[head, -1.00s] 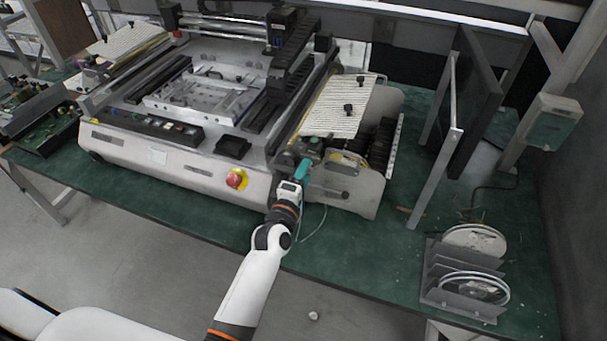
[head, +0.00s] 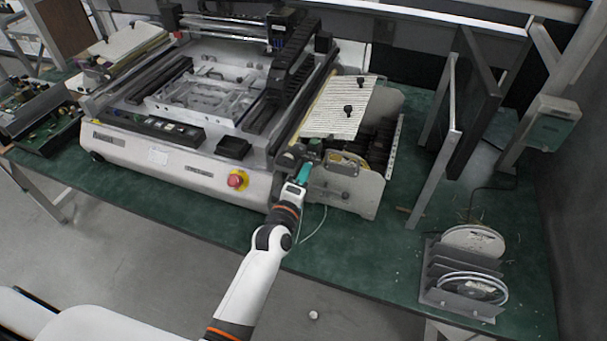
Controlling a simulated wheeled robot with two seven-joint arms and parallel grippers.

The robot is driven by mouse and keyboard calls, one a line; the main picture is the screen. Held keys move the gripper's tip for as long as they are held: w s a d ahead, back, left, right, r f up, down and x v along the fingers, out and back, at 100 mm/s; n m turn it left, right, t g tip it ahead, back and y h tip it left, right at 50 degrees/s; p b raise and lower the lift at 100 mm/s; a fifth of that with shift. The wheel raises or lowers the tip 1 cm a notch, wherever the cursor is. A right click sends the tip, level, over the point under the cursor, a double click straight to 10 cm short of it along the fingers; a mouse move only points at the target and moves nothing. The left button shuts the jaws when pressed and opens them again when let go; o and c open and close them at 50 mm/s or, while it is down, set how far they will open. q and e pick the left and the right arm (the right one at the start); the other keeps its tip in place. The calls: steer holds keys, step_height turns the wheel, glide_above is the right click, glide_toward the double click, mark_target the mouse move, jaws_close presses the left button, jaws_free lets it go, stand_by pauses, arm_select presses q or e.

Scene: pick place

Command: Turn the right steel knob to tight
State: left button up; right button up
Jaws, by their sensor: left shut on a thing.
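The machine (head: 180,165) stands on the green table. My left gripper (head: 304,173) is at the front right corner of the machine, by the feeder unit. Its teal fingers are closed on a small part there, which I take to be the right steel knob. The fingers and the gripper body hide the knob, so I cannot see which way it is turned. My right gripper is not in view.
A red emergency button (head: 237,180) is on the machine's front, left of my gripper. A reel rack (head: 463,280) stands at the right. The green table (head: 390,245) is clear between.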

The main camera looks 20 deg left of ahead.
arm_select(q)
steer(key=shift+f+m+p, duration=0.1)
steer(key=shift+m+p, duration=1.85)
steer(key=shift+m, duration=5.95)
steer(key=o, duration=0.9)
steer(key=shift+o, duration=0.2)
steer(key=shift+d, duration=0.1)
